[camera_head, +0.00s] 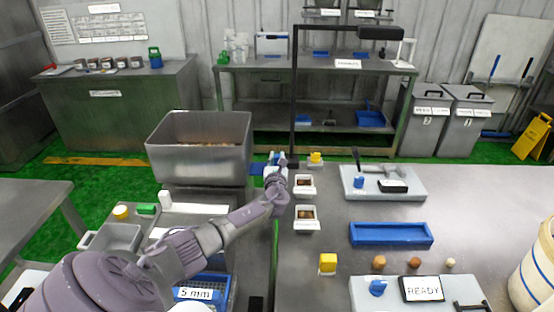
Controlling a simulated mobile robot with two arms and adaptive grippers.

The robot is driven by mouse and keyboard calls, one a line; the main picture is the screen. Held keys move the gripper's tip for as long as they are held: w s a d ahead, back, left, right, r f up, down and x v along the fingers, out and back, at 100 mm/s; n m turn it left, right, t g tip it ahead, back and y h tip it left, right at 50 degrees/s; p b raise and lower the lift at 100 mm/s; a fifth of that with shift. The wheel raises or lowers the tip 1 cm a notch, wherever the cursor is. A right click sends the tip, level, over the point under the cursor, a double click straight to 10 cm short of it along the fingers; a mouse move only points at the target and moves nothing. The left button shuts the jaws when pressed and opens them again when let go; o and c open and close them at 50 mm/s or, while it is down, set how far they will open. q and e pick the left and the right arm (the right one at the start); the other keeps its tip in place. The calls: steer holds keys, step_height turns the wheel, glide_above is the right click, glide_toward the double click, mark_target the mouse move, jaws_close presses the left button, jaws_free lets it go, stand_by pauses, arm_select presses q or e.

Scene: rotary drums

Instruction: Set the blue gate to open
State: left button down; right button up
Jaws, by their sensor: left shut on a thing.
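My left arm reaches in from the lower left, and its gripper (276,165) is at the right side of a grey metal hopper (168,165). A small blue part, which looks like the blue gate (256,169), shows just left of the gripper, between it and the hopper. The gripper is shut on the blue gate. The fingers hide much of it, so its exact position cannot be told. My right gripper is not in view.
Two small white trays (306,226) with brown contents sit right of my forearm. A yellow block (327,263), a blue tray (390,241) and a READY sign (423,288) are on the right table. A black lamp post (295,90) stands just behind the gripper.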

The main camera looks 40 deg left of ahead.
arm_select(q)
steer(key=shift+d, duration=0.1)
steer(key=shift+w+d+b, duration=0.35)
steer(key=shift+w+d, duration=0.7)
steer(key=shift+d, duration=0.15)
steer(key=c, duration=1)
jaws_free()
steer(key=v, duration=1.2)
